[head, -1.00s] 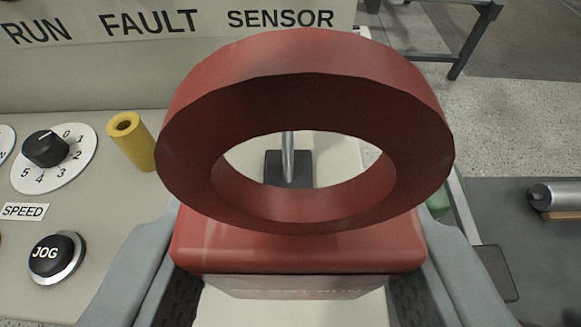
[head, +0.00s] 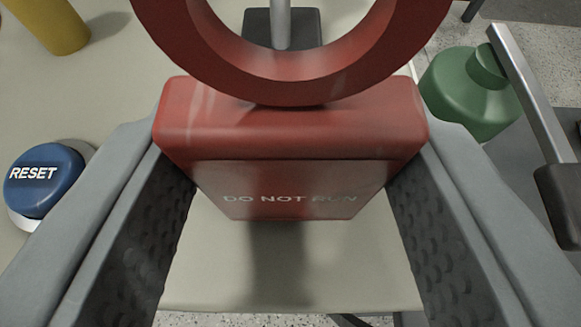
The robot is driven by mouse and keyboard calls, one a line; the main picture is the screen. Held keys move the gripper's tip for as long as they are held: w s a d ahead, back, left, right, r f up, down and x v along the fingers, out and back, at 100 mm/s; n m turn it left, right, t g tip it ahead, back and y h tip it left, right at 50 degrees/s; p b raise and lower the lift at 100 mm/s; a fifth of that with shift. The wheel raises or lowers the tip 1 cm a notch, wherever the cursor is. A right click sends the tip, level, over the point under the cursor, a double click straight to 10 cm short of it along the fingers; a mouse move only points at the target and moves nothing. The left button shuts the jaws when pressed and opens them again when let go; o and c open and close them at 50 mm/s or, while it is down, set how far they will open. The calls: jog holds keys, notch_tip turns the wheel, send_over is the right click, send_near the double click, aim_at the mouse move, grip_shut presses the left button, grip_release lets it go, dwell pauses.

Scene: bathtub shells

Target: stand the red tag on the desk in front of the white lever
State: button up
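The red tag (head: 290,130) is a thick block with a ring on top and the words "DO NOT RUN" on its face. My gripper (head: 291,165) is shut on it, one grey finger against each side. The tag is over the cream desk (head: 225,275), near its front edge. A dark shadow lies just below it on the desk; I cannot tell whether its base touches. The pale lever (head: 281,25), a rod on a dark square base, stands behind the tag. Its upper part is out of view and the ring covers part of the base.
A blue RESET button (head: 45,180) is to the left of my gripper. A yellow cylinder (head: 45,22) stands at the upper left. A green bottle (head: 470,95) is to the right, past the desk's edge. Floor shows beyond the front edge.

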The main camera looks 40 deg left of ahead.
jog(key=shift+f, duration=0.15)
jog(key=o, duration=1)
jog(key=shift+c, duration=0.2)
jog(key=shift+s+d+r, duration=0.1)
jog(key=shift+r, duration=0.1)
jog(key=v, duration=1.1)
jog(key=shift+s+d, duration=0.2)
jog(key=shift+s, duration=0.1)
